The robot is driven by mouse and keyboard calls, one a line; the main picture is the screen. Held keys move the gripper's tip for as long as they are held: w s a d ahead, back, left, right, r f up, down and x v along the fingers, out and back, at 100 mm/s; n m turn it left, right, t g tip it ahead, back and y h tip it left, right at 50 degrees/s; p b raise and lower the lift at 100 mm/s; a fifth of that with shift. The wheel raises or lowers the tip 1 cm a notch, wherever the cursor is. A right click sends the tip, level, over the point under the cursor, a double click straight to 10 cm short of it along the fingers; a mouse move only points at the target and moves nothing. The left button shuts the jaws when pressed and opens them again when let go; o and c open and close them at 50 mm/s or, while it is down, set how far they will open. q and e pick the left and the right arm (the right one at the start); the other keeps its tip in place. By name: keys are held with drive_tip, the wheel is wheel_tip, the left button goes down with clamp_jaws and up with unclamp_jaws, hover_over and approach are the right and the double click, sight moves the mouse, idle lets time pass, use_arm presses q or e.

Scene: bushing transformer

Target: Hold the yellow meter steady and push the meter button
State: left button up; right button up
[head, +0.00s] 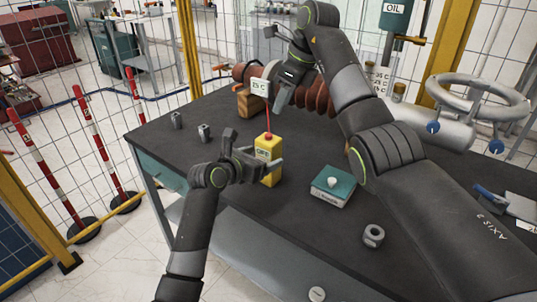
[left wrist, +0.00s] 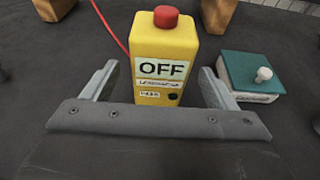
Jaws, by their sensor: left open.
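The yellow meter (head: 268,151) stands upright on the dark table with a red button (head: 268,136) on top. In the left wrist view the meter (left wrist: 165,60) shows "OFF" on its front, and the red button (left wrist: 166,16) is unpressed by any finger. My left gripper (head: 251,152) is open around the meter, low near the table; in the left wrist view its fingers (left wrist: 159,85) stand either side with gaps. My right gripper (head: 277,65) looks open, high beside the brown bushing (head: 318,97). A small "25 C" display (head: 259,87) sits by the bushing, with a red cable running to the meter.
A teal-topped box (head: 333,186) with a white knob stands right of the meter. A grey ring (head: 373,236) lies near the front. Two small metal pieces (head: 204,132) stand at the left. My right arm spans the table's right side. A wooden block (head: 248,103) supports the bushing.

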sight(263, 157)
use_arm(q)
drive_tip(key=shift+x, duration=2)
drive_tip(key=c, duration=1.1)
drive_tip(key=shift+c, duration=0.9)
use_arm(e)
drive_tip(key=shift+c, duration=0.6)
clamp_jaws()
